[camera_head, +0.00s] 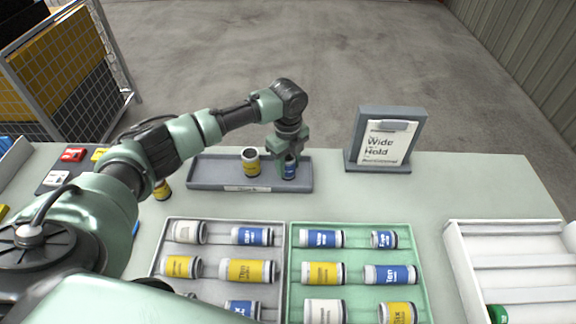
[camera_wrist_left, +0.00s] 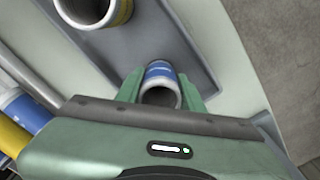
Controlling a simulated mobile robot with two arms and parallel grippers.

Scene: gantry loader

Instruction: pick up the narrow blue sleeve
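A narrow blue sleeve (camera_head: 290,170) with a white band and a dark rim stands upright at the right end of the grey tray (camera_head: 215,186). My left gripper (camera_head: 289,162) points down over it, one finger on each side. In the left wrist view the blue sleeve (camera_wrist_left: 160,85) sits between the green fingers (camera_wrist_left: 161,92), with no clear gap at either side, so the gripper looks shut on it. The sleeve's lower end is partly hidden. My right gripper is not in view.
A yellow sleeve (camera_head: 251,162) stands beside it in the tray. A grey crate (camera_head: 283,240) and a green crate (camera_head: 291,262) hold several lying sleeves in front. A sign stand (camera_head: 385,140) is to the right, and a white rack (camera_head: 455,240) farther right. Bare table lies between tray and crates.

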